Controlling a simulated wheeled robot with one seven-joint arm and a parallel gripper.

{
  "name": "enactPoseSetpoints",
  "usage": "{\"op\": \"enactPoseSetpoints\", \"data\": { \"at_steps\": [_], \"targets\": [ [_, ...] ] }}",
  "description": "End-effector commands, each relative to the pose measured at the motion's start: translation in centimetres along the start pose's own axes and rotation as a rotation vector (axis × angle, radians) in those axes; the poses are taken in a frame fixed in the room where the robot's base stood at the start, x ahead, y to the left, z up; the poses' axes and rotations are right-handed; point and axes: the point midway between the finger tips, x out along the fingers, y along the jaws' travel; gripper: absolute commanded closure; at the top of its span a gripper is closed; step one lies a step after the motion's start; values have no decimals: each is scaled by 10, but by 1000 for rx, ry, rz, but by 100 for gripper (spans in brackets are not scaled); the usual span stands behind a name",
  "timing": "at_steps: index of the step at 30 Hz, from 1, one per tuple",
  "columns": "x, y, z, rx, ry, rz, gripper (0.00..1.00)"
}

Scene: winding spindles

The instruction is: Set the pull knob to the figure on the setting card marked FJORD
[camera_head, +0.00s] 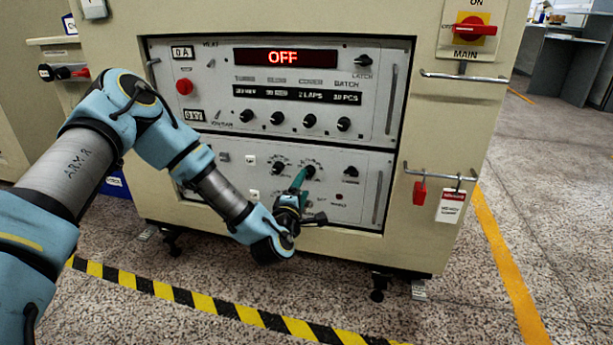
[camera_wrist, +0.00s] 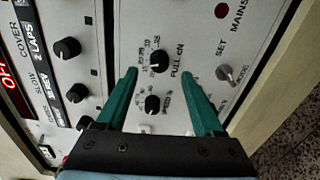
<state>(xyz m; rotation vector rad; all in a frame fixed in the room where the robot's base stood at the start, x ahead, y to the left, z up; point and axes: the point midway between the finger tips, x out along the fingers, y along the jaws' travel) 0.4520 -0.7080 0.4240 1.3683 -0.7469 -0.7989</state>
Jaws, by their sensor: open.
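The pull knob (camera_wrist: 159,62) is black, with a printed scale and a label that seems to read "PULL CN". It sits between the tips of my gripper (camera_wrist: 160,74), whose two teal fingers are open with a gap on each side. In the head view my gripper (camera_head: 302,184) is at the lower panel, by the pull knob (camera_head: 309,172). The knob's exact setting is too small to tell. I see no setting card that I can read as FJORD.
A second black knob (camera_wrist: 152,103) lies close by, also between the fingers. A toggle switch (camera_wrist: 228,74) stands right of them. The display (camera_head: 284,57) reads OFF. A red tag (camera_head: 420,192) and white card (camera_head: 451,205) hang from a rail (camera_head: 440,173) at right.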

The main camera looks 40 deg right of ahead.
Motion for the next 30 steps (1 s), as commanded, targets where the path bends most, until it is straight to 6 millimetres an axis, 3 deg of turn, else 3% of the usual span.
{"op": "enactPoseSetpoints", "data": {
  "at_steps": [4,10,30],
  "targets": [
    [-28,2,0,-1,-1,-4,31],
    [-50,0,0,0,0,-1,31],
    [-53,1,-1,7,-1,-2,31]
  ]
}}
